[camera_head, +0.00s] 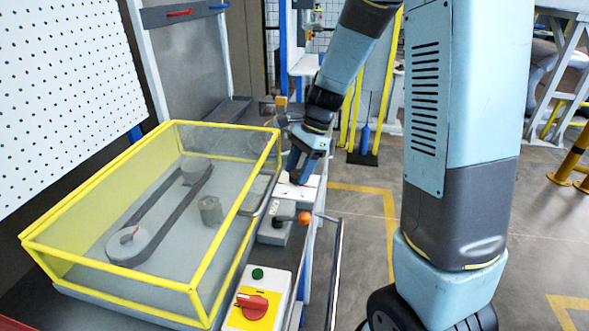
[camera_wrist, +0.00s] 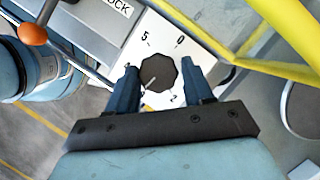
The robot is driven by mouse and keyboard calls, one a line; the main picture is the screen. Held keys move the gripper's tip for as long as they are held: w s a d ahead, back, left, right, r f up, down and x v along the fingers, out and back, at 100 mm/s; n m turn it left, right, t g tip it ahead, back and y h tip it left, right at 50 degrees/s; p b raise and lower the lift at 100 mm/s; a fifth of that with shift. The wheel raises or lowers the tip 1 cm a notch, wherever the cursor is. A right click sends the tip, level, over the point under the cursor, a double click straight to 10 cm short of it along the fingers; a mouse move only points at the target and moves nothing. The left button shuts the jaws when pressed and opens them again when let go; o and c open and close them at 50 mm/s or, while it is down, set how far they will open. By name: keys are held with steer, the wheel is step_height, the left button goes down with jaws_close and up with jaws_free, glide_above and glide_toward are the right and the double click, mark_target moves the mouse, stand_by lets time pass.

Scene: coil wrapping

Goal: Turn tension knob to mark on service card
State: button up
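The dark, many-sided tension knob (camera_wrist: 159,72) sits on a white dial plate (camera_wrist: 205,45) in the wrist view. A pale pointer line on it aims toward the lower left. A 5 and a 0 show beyond it, with smaller marks on the near side. My gripper (camera_wrist: 160,68) has one blue finger on each side of the knob, with narrow gaps that look open; firm contact is not visible. In the head view my gripper (camera_head: 299,172) is low over the white panel (camera_head: 297,190), hiding the knob. I cannot make out a service card.
A yellow-framed clear guard (camera_head: 150,210) over a belt and pulleys stands left of my gripper. An orange-ball lever (camera_head: 304,217) and a red rotary switch (camera_head: 252,306) are nearer. A yellow bar (camera_wrist: 245,65) passes close right of the fingers.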

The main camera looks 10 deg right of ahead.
steer(key=o, duration=0.4)
steer(key=shift+w, duration=0.15)
steer(key=v, duration=1.3)
steer(key=shift+d+r, duration=0.25)
steer(key=shift+w, duration=0.1)
